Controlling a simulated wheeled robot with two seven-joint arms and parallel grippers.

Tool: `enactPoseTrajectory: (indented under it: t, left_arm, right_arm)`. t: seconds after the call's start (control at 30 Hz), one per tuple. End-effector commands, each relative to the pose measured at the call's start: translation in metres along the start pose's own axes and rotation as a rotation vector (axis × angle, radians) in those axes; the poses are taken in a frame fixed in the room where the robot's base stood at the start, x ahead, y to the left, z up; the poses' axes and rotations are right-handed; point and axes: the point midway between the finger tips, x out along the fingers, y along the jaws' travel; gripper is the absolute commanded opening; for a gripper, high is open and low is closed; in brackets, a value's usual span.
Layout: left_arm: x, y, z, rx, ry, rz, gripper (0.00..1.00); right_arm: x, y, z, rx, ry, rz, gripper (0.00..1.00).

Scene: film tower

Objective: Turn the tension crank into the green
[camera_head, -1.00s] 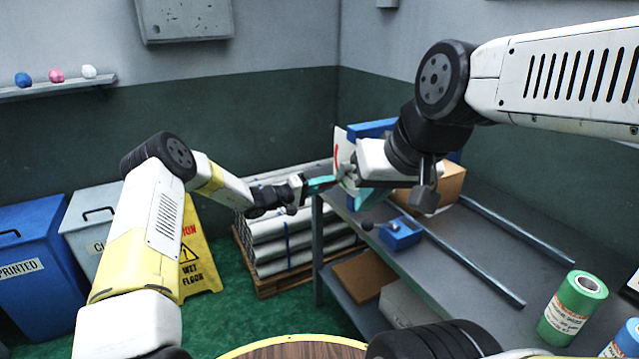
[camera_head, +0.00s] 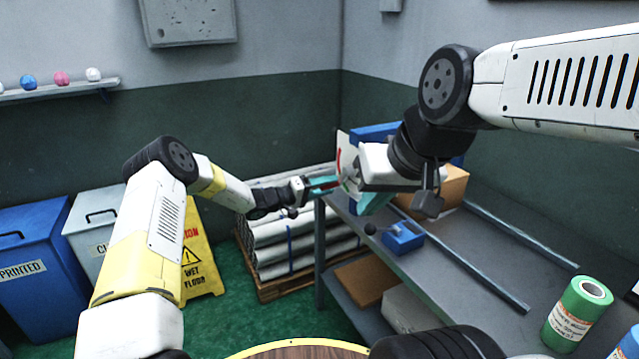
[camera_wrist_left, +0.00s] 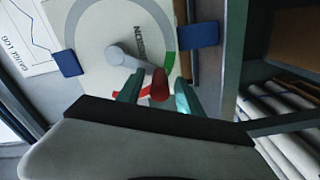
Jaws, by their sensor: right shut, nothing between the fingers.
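The tension crank (camera_wrist_left: 130,62) is a grey arm on a white dial panel (camera_wrist_left: 90,22) in the left wrist view. Its red knob (camera_wrist_left: 159,84) points down and right from the hub. The dial has a green arc (camera_wrist_left: 169,62) at right and a red part (camera_wrist_left: 122,93) below. In the head view the panel (camera_head: 342,150) shows edge-on. My left gripper (camera_head: 325,186) is at the crank, teal fingers either side of the knob, with slight gaps; it looks open. My right gripper (camera_head: 372,203) is shut and empty, in front of the panel's right side.
A grey bench (camera_head: 455,275) carries a blue block (camera_head: 403,238), a cardboard box (camera_head: 453,185), metal rails (camera_head: 490,285) and a green roll (camera_head: 577,312). White rolls (camera_head: 300,252) lie on a pallet beside it. A yellow wet-floor sign (camera_head: 200,265) stands at left.

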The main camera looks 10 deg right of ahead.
Motion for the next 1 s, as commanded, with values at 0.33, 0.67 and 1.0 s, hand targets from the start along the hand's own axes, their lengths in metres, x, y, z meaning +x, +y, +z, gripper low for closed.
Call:
enactPoseTrajectory:
  t: [0.33,0.67,1.0]
  left_arm:
    - [-0.024,-0.001,-0.001,0.000,0.001,-0.002,0.43]
    - [-0.073,0.000,-0.001,-0.001,0.001,-0.001,0.43]
    - [-0.078,0.000,0.000,0.000,0.000,0.000,0.43]
  right_arm:
    - [0.000,0.000,0.000,0.000,0.000,0.000,0.00]
    - [0.000,0.000,0.000,0.000,0.000,0.000,0.00]
    - [0.000,0.000,0.000,0.000,0.000,0.000,0.00]
